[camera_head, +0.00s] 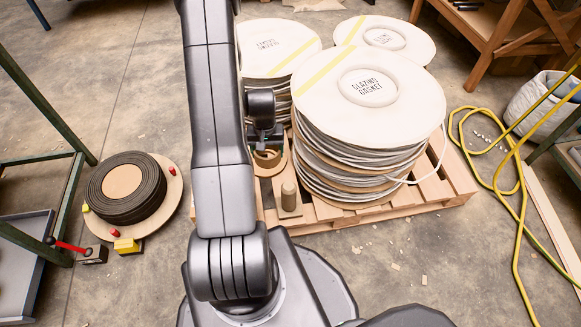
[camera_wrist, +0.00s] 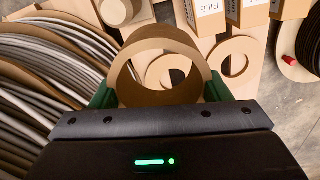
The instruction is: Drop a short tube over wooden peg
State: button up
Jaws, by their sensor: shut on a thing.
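My gripper (camera_wrist: 160,92) is shut on a short brown cardboard tube (camera_wrist: 125,82), with a green finger on either side. In the head view my gripper (camera_head: 267,142) is partly hidden by my arm, and the tube (camera_head: 268,168) shows below it. The wooden peg (camera_head: 288,194) stands upright on a square base on the pallet, nearer the camera and slightly right of the tube. In the wrist view the peg (camera_wrist: 118,10) is at the top, cut by the edge. The tube is apart from the peg, and I look partly through its opening.
Tall stacks of gasket reels (camera_head: 366,150) stand close right of the peg on a wooden pallet (camera_head: 437,182). Flat rings (camera_wrist: 236,58) and boxes (camera_wrist: 248,12) lie beyond the tube in the wrist view. A dark coil (camera_head: 126,190) lies left; a yellow hose (camera_head: 520,200) lies right.

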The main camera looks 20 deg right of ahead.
jog(key=m, duration=0.2)
send_over(289, 185)
notch_tip(289, 185, down, 4)
jog(key=shift+w+f+p, duration=0.15)
jog(key=shift+f+p, duration=0.1)
jog(key=shift+p, duration=0.05)
jog(key=shift+f+b, duration=1)
jog(key=shift+f, duration=0.9)
jog(key=shift+f+b, duration=0.4)
jog(key=shift+b, duration=0.1)
jog(key=shift+b, duration=0.3)
jog(key=shift+f+b, duration=1.7)
jog(key=shift+f, duration=0.1)
dwell(0.6)
jog(key=o, duration=1.1)
jog(key=shift+c, duration=0.2)
jog(key=shift+o, duration=0.4)
